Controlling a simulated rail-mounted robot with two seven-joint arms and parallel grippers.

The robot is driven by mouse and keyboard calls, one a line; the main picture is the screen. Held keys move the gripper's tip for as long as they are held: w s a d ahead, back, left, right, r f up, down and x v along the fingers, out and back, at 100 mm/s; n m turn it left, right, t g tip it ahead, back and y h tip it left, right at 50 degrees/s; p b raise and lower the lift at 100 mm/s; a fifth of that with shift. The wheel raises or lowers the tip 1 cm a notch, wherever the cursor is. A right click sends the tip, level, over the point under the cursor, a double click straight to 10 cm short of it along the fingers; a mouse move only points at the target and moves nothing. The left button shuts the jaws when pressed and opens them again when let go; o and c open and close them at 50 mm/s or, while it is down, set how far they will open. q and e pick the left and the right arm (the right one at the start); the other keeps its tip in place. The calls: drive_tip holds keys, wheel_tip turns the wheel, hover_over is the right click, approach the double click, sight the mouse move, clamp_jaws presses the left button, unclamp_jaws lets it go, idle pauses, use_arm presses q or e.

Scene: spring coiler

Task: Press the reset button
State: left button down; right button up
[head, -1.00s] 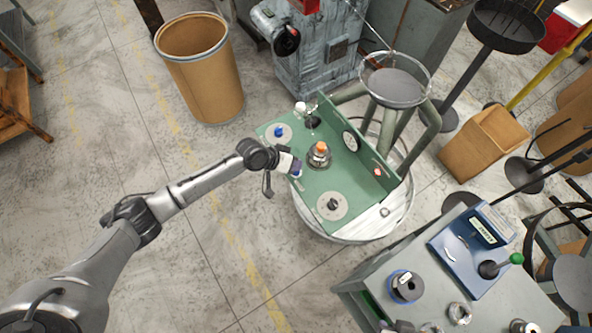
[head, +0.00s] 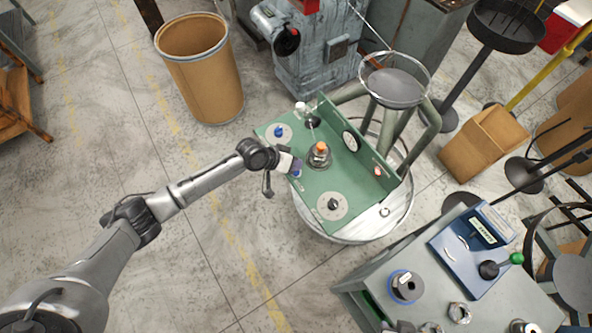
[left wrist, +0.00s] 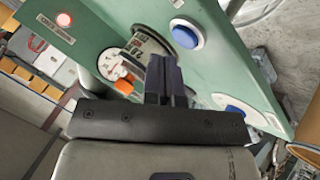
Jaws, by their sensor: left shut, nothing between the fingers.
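The green machine panel (head: 345,180) stands on a round drum and carries dials, knobs and buttons. A blue button (head: 297,174) shows beside my left gripper (head: 296,165) at the panel's near edge. My left gripper is shut and empty, its dark fingertips (left wrist: 166,75) pointing at the panel. In the left wrist view, one blue button with a white ring (left wrist: 186,33) is right of the fingers and another blue one (left wrist: 247,112) lies lower right. I cannot tell which is the reset button.
An orange-topped knob (head: 320,148) rises from the panel's middle, with a black knob (head: 333,204) in front and a gauge (head: 350,140) behind. A brown barrel (head: 203,80) stands behind. A grey bench (head: 385,272) stands at lower right. The floor at left is open.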

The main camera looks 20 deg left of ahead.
use_arm(q)
drive_tip(key=shift+f, duration=0.15)
drive_tip(key=shift+f, duration=0.3)
drive_tip(key=shift+f+b, duration=0.35)
drive_tip(key=shift+b, duration=0.15)
idle(0.6)
drive_tip(key=shift+r, duration=0.1)
idle(0.4)
drive_tip(key=shift+r+p, duration=0.15)
drive_tip(key=shift+p, duration=0.15)
drive_tip(key=shift+r+p, duration=0.55)
